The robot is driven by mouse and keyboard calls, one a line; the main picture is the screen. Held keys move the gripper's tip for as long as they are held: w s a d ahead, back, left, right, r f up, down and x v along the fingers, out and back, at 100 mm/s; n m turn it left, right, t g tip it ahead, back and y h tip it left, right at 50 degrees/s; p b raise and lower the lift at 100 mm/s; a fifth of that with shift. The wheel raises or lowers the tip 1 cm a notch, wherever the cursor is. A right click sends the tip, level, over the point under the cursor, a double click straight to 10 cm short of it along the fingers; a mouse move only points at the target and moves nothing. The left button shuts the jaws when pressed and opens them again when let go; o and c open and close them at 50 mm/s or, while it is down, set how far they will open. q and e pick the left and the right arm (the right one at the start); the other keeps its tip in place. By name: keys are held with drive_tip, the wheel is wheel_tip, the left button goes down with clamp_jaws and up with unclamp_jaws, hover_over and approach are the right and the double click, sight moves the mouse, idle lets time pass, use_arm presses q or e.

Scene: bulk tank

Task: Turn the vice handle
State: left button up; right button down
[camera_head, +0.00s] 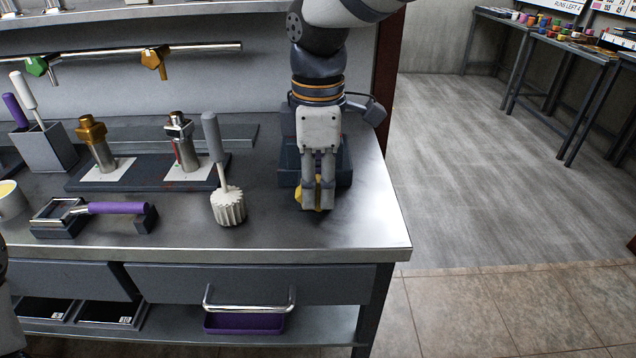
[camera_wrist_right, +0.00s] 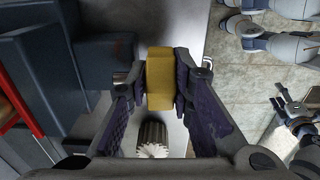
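The vice (camera_head: 287,165) is a dark blue-grey block on the bench near its right end, partly hidden behind my right gripper. Its yellow handle (camera_head: 299,193) shows beside and under the fingertips. In the wrist view the yellow handle (camera_wrist_right: 160,78) sits between the two dark finger pads, which press against its sides. My right gripper (camera_head: 318,205) points down and is shut on the handle. At the right edge of the wrist view is what looks like my left gripper (camera_wrist_right: 296,112), far off and too small to read. In the head view only a sliver of the left arm shows.
A grey-handled tool with a white ribbed head (camera_head: 228,205) stands close left of the gripper. Further left are a tray (camera_head: 75,185) with two metal fittings and a purple-handled tool (camera_head: 115,208). A rail (camera_head: 200,47) runs behind. The bench's right edge is close to the vice.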

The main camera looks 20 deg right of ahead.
drive_tip(key=shift+s+d+r+y+p, duration=0.1)
drive_tip(key=shift+s+r+y+p, duration=0.2)
drive_tip(key=shift+y+p, duration=0.35)
drive_tip(key=shift+w+d+f+t+y, duration=0.15)
drive_tip(key=shift+f+t+y, duration=0.1)
drive_tip(key=shift+y, duration=0.3)
drive_tip(key=shift+w+f+t+y, duration=0.15)
drive_tip(key=shift+f+t+y, duration=0.1)
drive_tip(key=shift+y, duration=0.25)
use_arm(q)
drive_tip(key=shift+w+r+t, duration=0.3)
drive_tip(key=shift+w+r, duration=0.35)
drive_tip(key=shift+w, duration=0.1)
use_arm(e)
drive_tip(key=shift+s+y, duration=0.1)
drive_tip(key=shift+y, duration=0.8)
drive_tip(key=c, duration=1.4)
unclamp_jaws()
drive_tip(key=shift+d, duration=0.1)
drive_tip(key=v, duration=1.2)
drive_tip(key=shift+s, duration=0.25)
